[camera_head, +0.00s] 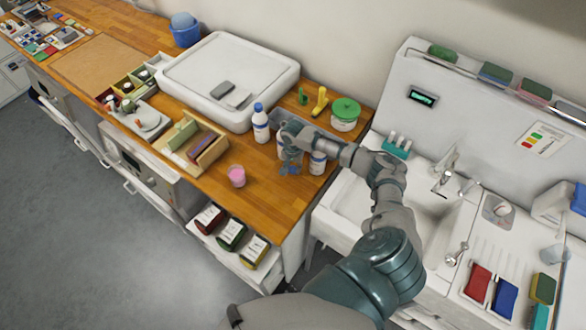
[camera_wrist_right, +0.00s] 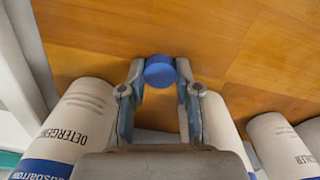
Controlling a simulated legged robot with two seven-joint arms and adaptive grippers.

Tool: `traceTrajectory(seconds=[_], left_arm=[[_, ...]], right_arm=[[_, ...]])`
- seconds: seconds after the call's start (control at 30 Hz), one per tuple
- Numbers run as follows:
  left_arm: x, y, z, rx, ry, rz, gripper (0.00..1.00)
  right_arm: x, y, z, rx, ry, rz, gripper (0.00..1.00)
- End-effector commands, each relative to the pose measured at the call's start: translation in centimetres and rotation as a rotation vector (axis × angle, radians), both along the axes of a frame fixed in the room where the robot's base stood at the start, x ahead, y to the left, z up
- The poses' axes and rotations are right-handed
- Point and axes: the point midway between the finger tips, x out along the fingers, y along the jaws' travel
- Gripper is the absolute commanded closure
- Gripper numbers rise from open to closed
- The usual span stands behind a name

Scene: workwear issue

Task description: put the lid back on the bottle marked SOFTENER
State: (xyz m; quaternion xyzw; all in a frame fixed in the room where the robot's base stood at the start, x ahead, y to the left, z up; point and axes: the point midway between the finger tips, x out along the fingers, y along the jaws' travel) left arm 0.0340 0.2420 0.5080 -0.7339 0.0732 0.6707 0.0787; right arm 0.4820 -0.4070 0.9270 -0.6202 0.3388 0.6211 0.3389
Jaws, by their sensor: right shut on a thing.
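My right gripper (camera_wrist_right: 158,80) is shut on a round blue lid (camera_wrist_right: 160,71), held at its fingertips above the wooden counter. In the head view the right gripper (camera_head: 290,164) is in front of the bottles. The wrist view shows a white bottle marked DETERGENT (camera_wrist_right: 75,120) on the left, a white bottle (camera_wrist_right: 220,138) partly hidden behind the gripper, and a bottle whose label ends in "ILER" (camera_wrist_right: 285,145) on the right. The word SOFTENER is not readable on any bottle. My left gripper is not in view.
A blue-capped bottle (camera_head: 261,125) stands left of my gripper. A green-lidded tub (camera_head: 345,113) and yellow brush (camera_head: 320,102) are behind. The sink (camera_head: 425,213) is on the right. The counter's front right is clear.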

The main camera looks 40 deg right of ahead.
Motion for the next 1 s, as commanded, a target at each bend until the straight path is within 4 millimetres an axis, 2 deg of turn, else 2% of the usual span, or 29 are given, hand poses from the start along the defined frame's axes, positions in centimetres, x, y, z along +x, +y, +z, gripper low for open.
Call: traceTrajectory(seconds=[0.23,0.43,0.8,1.0], left_arm=[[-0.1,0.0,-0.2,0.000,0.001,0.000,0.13],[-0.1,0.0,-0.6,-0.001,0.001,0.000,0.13],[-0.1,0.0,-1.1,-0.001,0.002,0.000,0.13],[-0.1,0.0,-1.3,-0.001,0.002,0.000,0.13]], right_arm=[[0.1,0.1,1.2,0.001,-0.002,0.001,0.78],[0.1,0.0,3.7,0.001,-0.003,0.000,0.78],[-6.9,6.1,4.3,0.001,0.001,0.006,0.78],[-10.1,9.0,4.7,0.002,0.000,0.004,0.78]])
